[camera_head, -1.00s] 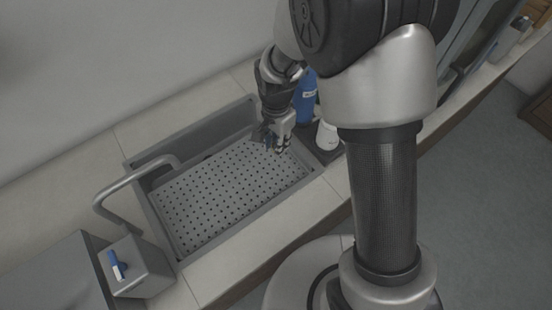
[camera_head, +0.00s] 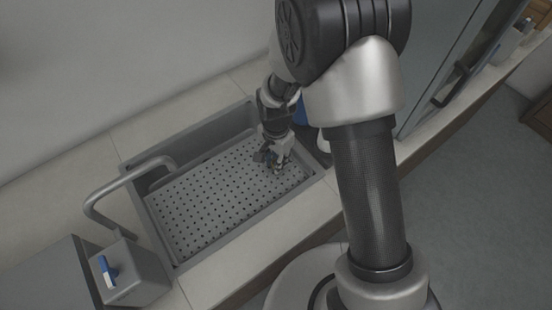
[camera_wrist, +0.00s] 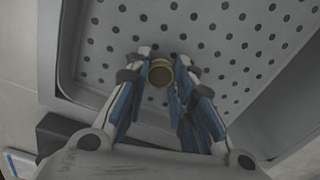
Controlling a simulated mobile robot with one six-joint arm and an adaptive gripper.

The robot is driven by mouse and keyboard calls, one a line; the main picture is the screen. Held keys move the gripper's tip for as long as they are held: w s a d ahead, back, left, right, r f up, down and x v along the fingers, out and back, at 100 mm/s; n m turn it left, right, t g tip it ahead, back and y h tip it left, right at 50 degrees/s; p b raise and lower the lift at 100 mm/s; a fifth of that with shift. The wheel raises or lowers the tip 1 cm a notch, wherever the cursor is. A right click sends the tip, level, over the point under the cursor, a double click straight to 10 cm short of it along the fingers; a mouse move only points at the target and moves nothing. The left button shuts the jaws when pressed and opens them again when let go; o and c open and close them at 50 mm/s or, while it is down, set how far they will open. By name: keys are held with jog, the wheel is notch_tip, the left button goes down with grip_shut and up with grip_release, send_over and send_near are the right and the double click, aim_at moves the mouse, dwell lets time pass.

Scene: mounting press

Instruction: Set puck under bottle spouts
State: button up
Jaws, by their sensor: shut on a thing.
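The puck (camera_wrist: 160,73) is a small round piece with a brass-coloured rim and a darker face. It sits between the fingertips of my gripper (camera_wrist: 161,80) in the wrist view. The gripper is shut on it, over the perforated sink tray. In the head view my gripper (camera_head: 274,163) is over the right end of the tray, and the puck is too small to make out there. A blue bottle (camera_head: 300,112) stands beyond the sink's right end, mostly hidden behind my arm. A white bottle (camera_head: 323,143) beside it is also partly hidden. Their spouts cannot be seen.
The grey sink with its perforated tray (camera_head: 205,196) fills the counter's middle; most of the tray is bare. A curved faucet (camera_head: 125,180) arches over its left end. A grey box with a blue-and-white lever (camera_head: 107,270) stands at lower left.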

jog(key=o, duration=0.9)
notch_tip(320, 180, up, 12)
jog(key=p, duration=0.4)
jog(key=shift+r+p, duration=0.2)
jog(key=shift+p, duration=0.1)
jog(key=s+d+r+n+t, duration=0.25)
jog(key=s+d+r, duration=0.25)
jog(key=r, duration=0.4)
jog(key=s+d+r+n+t, duration=0.1)
jog(key=s+d+r+n, duration=0.3)
jog(key=r, duration=0.6)
jog(key=s+d+r+n, duration=0.1)
jog(key=s, duration=0.4)
jog(key=s+d+r+n+t, duration=0.1)
jog(key=s+d, duration=0.1)
jog(key=s, duration=0.3)
jog(key=shift+s+d+r, duration=0.25)
jog(key=shift+s+d, duration=0.05)
jog(key=shift+s, duration=0.1)
jog(key=shift+n, duration=0.25)
